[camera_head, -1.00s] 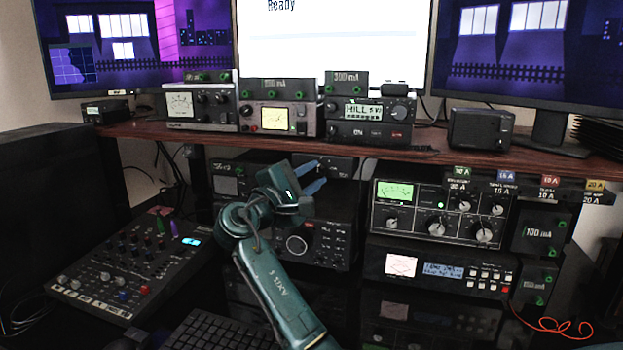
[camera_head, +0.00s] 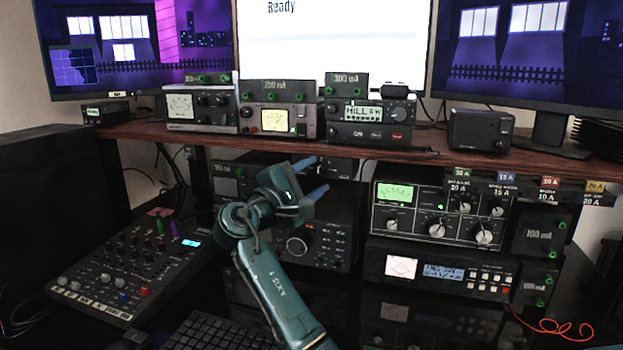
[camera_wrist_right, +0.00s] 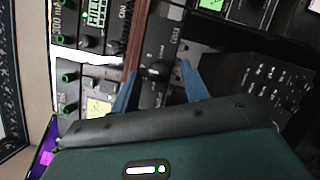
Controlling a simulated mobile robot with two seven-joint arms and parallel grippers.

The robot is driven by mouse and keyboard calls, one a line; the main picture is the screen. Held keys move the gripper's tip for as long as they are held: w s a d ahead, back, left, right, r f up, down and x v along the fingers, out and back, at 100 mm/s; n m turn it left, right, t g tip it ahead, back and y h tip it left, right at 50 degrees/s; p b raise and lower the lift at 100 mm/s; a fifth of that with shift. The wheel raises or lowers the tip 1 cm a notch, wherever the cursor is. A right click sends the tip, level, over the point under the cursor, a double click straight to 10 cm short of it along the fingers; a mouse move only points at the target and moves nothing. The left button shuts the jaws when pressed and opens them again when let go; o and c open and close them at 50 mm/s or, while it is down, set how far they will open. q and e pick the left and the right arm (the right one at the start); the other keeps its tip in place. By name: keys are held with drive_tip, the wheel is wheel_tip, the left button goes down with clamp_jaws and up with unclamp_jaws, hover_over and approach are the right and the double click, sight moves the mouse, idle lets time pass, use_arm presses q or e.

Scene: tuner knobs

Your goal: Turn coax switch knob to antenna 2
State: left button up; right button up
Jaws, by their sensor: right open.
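The coax switch is a small black box under the shelf, with a dark round knob (camera_wrist_right: 156,70) on its front in the right wrist view. In the head view its box (camera_head: 341,168) shows partly behind my right gripper, and its knob is hidden there. My right gripper (camera_head: 319,175) is open and empty, its blue fingers pointing at the switch. In the wrist view the fingers (camera_wrist_right: 157,82) stand on either side of the knob, with a visible gap to each side. I cannot tell how deep the fingertips reach. My left gripper is not in view.
The wooden shelf (camera_head: 420,151) runs close above my right gripper, with several meters and radios on it. A black radio (camera_head: 335,238) sits just below the gripper. A tuner panel (camera_head: 405,222) stands to the right, a mixer (camera_head: 130,262) to the left.

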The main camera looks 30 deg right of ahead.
drive_tip(key=v, duration=1.3)
drive_tip(key=shift+a, duration=0.1)
